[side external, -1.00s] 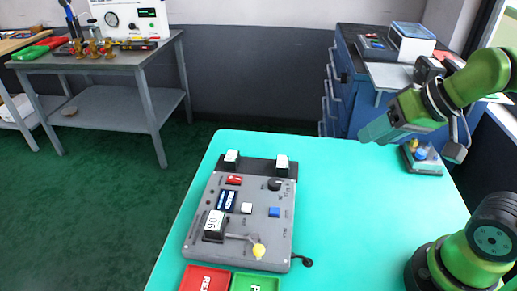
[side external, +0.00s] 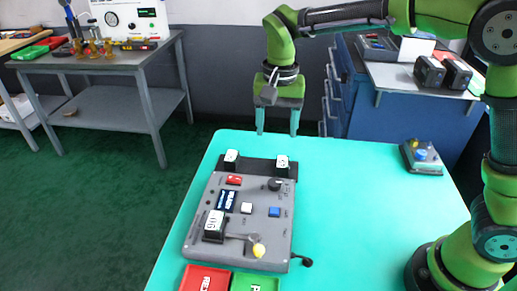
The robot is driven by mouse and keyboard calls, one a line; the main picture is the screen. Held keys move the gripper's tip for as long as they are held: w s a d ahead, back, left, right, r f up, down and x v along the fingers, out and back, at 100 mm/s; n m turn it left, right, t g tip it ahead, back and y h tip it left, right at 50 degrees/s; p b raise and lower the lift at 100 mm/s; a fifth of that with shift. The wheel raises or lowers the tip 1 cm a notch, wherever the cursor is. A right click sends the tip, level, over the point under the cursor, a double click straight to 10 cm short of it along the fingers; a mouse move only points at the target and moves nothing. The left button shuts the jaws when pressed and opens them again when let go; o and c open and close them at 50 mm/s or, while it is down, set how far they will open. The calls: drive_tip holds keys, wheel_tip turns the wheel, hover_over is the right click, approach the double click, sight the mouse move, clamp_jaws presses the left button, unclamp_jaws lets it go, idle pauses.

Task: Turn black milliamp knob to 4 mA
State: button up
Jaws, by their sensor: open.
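The black milliamp knob (side external: 274,184) sits at the upper right of the grey valve positioner panel (side external: 195,236) on the turquoise table. Its pointer setting is too small to read. My gripper (side external: 277,132) is open and empty, with its fingers pointing down. It is in the air above the far edge of the table, apart from the knob and higher than it in the picture.
The panel also bears a red switch (side external: 234,180), a small display (side external: 227,201), a white button (side external: 246,208), a blue button (side external: 274,212) and a yellow-tipped lever (side external: 259,250). Red (side external: 203,280) and green (side external: 254,283) trays lie in front. A small grey box (side external: 421,157) stands right.

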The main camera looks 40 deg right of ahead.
sight(275, 181)
drive_tip(key=shift+m, duration=0.7)
wheel_tip(275, 181, down, 16)
drive_tip(key=shift+d+r, duration=0.1)
drive_tip(key=shift+r, duration=0.05)
drive_tip(key=shift+c, duration=0.4)
drive_tip(key=c, duration=1)
